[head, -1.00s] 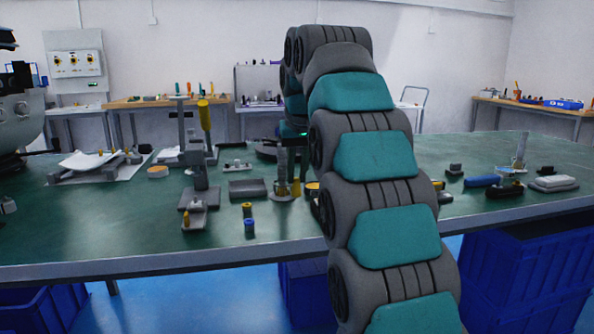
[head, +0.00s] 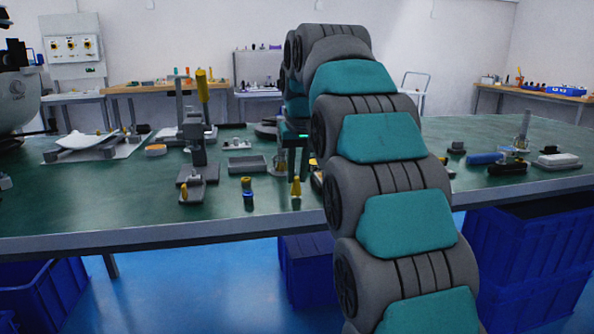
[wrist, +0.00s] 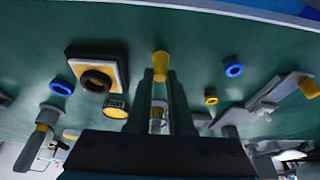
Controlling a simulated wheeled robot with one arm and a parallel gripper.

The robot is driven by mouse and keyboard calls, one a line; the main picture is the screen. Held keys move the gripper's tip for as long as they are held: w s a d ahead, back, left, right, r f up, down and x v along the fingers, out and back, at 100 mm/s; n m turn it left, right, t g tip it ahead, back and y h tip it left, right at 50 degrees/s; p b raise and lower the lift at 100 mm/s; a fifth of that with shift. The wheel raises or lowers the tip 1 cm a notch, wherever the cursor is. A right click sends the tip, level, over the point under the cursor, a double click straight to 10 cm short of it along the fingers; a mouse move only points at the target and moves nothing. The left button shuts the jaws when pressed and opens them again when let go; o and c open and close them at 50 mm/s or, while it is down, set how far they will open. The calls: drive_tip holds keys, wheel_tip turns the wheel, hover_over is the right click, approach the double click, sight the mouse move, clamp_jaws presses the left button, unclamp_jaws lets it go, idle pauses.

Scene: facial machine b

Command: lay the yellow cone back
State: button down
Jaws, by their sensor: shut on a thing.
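The yellow cone (head: 296,187) shows in the head view just below my fingertips, upright and narrow end up, near the middle of the green table. My gripper (head: 293,176) points down at it and is shut on it. In the wrist view the cone (wrist: 160,63) sits at the tips of my two fingers (wrist: 160,80). Whether its base touches the table is hard to tell.
A grey press stand (head: 192,150) is farther left. A flat dark tray (head: 247,165) lies behind. Table is clear in front.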

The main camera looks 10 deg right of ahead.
drive_tip(key=shift+f, duration=0.4)
drive_tip(key=c, duration=0.7)
unclamp_jaws()
drive_tip(key=p+v, duration=0.1)
drive_tip(key=v, duration=0.6)
drive_tip(key=s+f+g, duration=0.2)
drive_tip(key=s+f, duration=0.7)
drive_tip(key=s, duration=0.4)
drive_tip(key=s+f+g, duration=0.2)
drive_tip(key=s+f, duration=0.8)
drive_tip(key=s, duration=0.4)
drive_tip(key=s+f+g, duration=0.1)
drive_tip(key=s+f, duration=0.9)
drive_tip(key=s, duration=0.3)
drive_tip(key=shift+s+f+g+p, duration=0.25)
drive_tip(key=shift+g+p, duration=0.05)
drive_tip(key=shift+g, duration=0.1)
